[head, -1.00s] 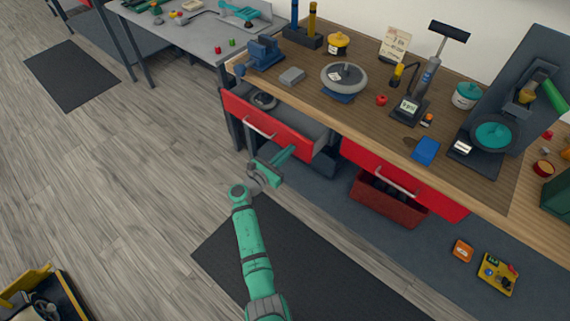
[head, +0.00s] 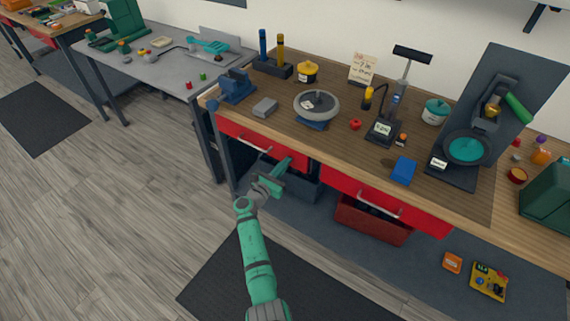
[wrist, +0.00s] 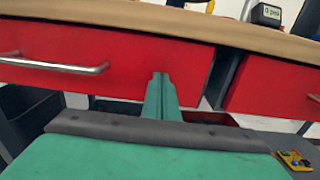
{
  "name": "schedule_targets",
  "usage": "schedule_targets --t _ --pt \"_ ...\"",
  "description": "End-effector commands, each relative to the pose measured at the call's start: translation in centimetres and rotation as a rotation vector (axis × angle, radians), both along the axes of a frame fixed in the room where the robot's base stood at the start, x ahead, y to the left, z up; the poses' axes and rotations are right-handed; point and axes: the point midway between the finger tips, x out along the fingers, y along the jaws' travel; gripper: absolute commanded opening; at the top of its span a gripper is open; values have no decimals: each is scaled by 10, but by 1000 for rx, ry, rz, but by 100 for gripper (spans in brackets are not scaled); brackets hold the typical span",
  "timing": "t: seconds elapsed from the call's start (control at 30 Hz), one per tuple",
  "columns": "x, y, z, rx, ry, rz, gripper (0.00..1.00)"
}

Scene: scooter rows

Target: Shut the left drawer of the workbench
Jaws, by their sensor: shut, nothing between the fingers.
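The workbench (head: 335,150) has a wooden top and two red drawers. The left drawer (head: 232,130) now sits close under the bench top, its inside hidden; it looks shut or nearly so. In the wrist view its red front (wrist: 130,65) and grey bar handle (wrist: 60,66) are close ahead. My green gripper (head: 286,163) is in front of the left drawer's right part, at its lower edge. Its fingers (wrist: 161,85) are together and empty, pointing at the front; I cannot tell whether they touch it.
The right drawer (head: 410,213) has its own handle. A red crate (head: 370,222) and a dark bin (head: 300,190) stand under the bench. A vise (head: 236,87) and a wheel (head: 317,102) are on top. Dark mat (head: 240,265) and open floor lie in front.

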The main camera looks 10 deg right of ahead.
Motion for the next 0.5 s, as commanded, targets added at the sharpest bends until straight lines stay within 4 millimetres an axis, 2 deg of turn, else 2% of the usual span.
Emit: schedule_targets --t 0.03,0.27,0.37,0.5 --pt "5 -6 5 7 -5 1 0" --pt "4 -8 5 7 -5 -3 0" --pt "0 -4 5 6 -5 -4 0" --pt "-11 11 4 5 -5 -4 0"
